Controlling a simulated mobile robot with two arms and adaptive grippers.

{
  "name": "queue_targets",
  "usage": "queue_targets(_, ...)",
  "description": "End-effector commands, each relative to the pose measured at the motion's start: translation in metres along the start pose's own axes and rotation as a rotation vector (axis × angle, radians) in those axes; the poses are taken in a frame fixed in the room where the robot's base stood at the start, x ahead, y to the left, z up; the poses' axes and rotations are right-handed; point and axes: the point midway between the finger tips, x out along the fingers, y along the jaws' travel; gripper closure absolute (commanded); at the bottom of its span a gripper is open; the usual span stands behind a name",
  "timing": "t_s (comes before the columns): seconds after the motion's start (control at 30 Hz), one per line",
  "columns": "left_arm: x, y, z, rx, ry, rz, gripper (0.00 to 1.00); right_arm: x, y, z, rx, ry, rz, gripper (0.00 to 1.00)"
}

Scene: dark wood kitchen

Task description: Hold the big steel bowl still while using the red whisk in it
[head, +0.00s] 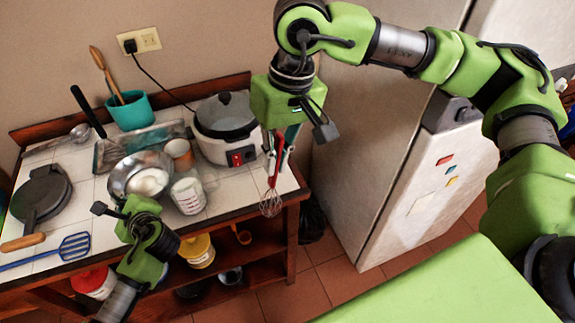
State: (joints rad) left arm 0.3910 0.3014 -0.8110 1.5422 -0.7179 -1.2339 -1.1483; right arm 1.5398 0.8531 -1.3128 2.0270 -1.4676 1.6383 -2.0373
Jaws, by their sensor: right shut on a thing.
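The big steel bowl (118,178) stands on the white tiled counter and has a pale inside. My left gripper (118,207) is at the bowl's near side, close to its rim. Its fingers are partly hidden, so I cannot tell whether they touch the bowl or how far apart they are. My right gripper (279,150) points down and is shut on the red whisk (273,172). The whisk hangs wire end down, to the right of the bowl and apart from it, near the counter's right edge.
A white cooker (225,150) with a lid stands behind and right of the bowl. A glass jar (188,196) and an orange-brown cup (180,152) are close to the bowl's right. A black pan (40,193), blue spatula (74,246) and teal pot (131,112) are to the left.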

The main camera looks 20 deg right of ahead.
Motion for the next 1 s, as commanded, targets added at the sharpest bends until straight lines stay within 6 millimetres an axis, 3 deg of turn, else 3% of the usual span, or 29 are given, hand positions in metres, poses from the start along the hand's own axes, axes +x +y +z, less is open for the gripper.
queue_targets(0.2, 0.000, -0.001, 0.001, -0.001, -0.001, -0.002, 1.00, -0.033, -0.084, -0.056, -0.123, 0.058, -0.140, 1.00)
queue_targets(0.4, 0.000, -0.001, 0.001, -0.001, -0.001, -0.001, 1.00, -0.064, -0.147, -0.092, -0.193, 0.098, -0.259, 1.00)
queue_targets(0.5, 0.000, -0.001, 0.000, -0.001, -0.001, -0.001, 1.00, -0.068, -0.169, -0.116, -0.172, 0.135, -0.324, 1.00)
queue_targets(0.8, 0.000, -0.001, 0.001, -0.001, -0.001, -0.002, 1.00, -0.032, -0.184, -0.190, 0.013, 0.301, -0.462, 1.00)
queue_targets(1.0, 0.000, -0.001, 0.001, -0.001, -0.001, -0.002, 1.00, -0.022, -0.185, -0.207, 0.054, 0.347, -0.490, 1.00)
